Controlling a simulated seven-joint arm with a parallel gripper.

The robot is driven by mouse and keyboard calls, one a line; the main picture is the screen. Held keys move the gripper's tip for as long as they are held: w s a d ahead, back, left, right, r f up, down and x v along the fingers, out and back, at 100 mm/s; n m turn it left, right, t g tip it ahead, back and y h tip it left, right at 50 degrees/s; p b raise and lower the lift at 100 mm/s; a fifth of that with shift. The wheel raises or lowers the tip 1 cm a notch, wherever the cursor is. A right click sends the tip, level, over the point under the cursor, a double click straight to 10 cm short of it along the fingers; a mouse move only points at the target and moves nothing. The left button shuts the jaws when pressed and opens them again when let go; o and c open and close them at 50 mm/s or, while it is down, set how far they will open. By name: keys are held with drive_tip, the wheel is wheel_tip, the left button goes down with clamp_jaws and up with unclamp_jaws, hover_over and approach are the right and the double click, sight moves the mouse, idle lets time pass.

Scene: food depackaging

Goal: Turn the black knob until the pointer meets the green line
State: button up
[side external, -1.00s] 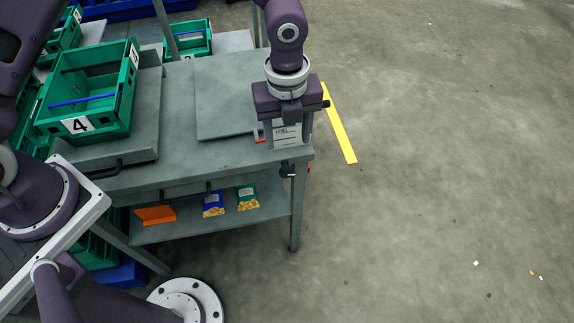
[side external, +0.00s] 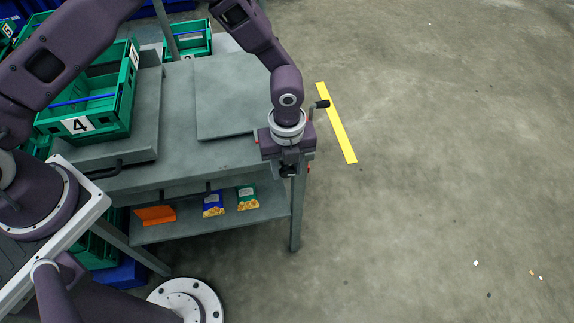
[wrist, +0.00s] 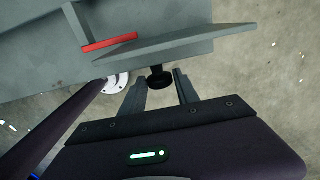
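The black knob (wrist: 159,79) shows in the wrist view below the edge of a grey plate (wrist: 185,42). My gripper (wrist: 160,74) is open, with one finger on each side of the knob and a visible gap to each. I cannot tell how deep the fingers reach along it. In the side view my gripper (side external: 288,160) points down at the table's front right corner. It hides most of the knob's unit there. The knob (side external: 287,173) is a small dark shape beneath it. I cannot make out the pointer or the green line in any view.
A grey table (side external: 190,165) carries a green crate (side external: 110,118) marked 4 at left. A black handle (side external: 321,104) sticks out behind my gripper. Packets (side external: 247,198) lie on the lower shelf. A red strip (wrist: 110,43) lies beside the plate.

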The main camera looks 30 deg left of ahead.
clamp_jaws()
drive_tip(key=t+h, duration=0.2)
drive_tip(key=s+t+h, duration=0.1)
drive_tip(key=shift+a+f+t+h, duration=0.15)
drive_tip(key=shift+a+t+h, duration=0.15)
drive_tip(key=shift+a, duration=0.1)
drive_tip(key=shift+a+f+t+h, duration=0.1)
drive_tip(key=shift+a+t+h, duration=0.05)
drive_tip(key=shift+t+h, duration=0.55)
drive_tip(key=shift+f+t+h, duration=0.1)
drive_tip(key=shift+t+h, duration=0.6)
drive_tip(key=o, duration=0.5)
unclamp_jaws()
